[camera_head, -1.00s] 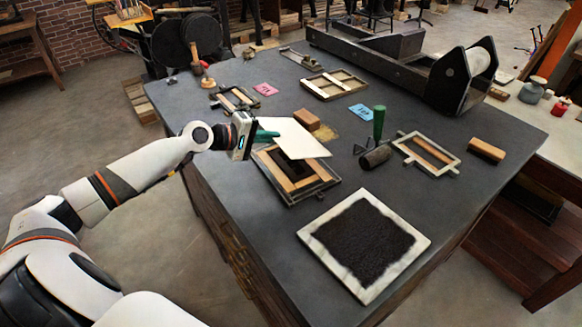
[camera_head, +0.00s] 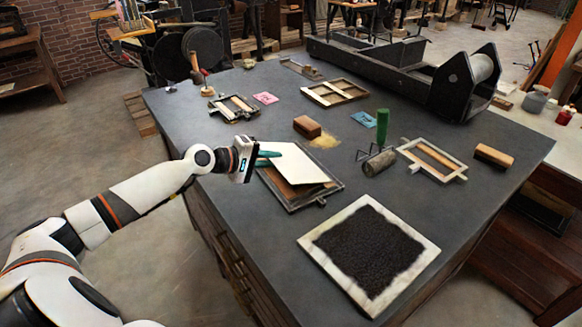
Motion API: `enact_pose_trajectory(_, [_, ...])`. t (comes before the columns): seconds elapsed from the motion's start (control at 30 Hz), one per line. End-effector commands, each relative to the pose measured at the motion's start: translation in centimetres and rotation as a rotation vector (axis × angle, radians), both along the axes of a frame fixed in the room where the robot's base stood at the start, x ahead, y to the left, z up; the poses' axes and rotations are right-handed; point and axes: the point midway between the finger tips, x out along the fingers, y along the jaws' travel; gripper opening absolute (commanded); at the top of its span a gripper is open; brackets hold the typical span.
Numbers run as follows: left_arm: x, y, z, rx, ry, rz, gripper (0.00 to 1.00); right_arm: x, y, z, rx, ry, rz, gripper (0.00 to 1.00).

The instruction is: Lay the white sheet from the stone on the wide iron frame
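The white sheet (camera_head: 298,165) lies over the wide iron frame (camera_head: 318,199) near the table's left edge. It covers most of the frame's inside; the dark rim shows at the front and right. My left gripper (camera_head: 266,158) is at the sheet's left edge, its two teal fingertips spread apart and the sheet apparently free of them. The stone (camera_head: 419,262), a pale marble slab with a black inked square, lies bare at the front right. My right gripper is out of view.
A brown block (camera_head: 307,126) sits behind the sheet. A large press (camera_head: 400,70) stands at the back. The table's front left is clear.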

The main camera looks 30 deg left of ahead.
Motion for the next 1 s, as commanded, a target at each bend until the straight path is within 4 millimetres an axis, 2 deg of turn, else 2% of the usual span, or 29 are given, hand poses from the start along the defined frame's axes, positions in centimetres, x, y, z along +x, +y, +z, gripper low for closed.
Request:
enact_pose_trajectory(0.17, [-0.2,0.1,0.0,0.001,0.001,0.001,0.17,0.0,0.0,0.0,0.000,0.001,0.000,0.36])
enact_pose_trajectory(0.63, [-4.7,2.4,1.9,0.001,0.005,-0.001,0.17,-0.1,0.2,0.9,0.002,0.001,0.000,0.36])
enact_pose_trajectory(0.8, [-6.1,3.1,2.8,-0.003,0.003,0.000,0.17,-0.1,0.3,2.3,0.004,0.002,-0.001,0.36])
enact_pose_trajectory(1.0, [-6.7,3.5,2.8,-0.001,0.001,-0.001,0.17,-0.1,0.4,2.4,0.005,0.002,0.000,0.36])
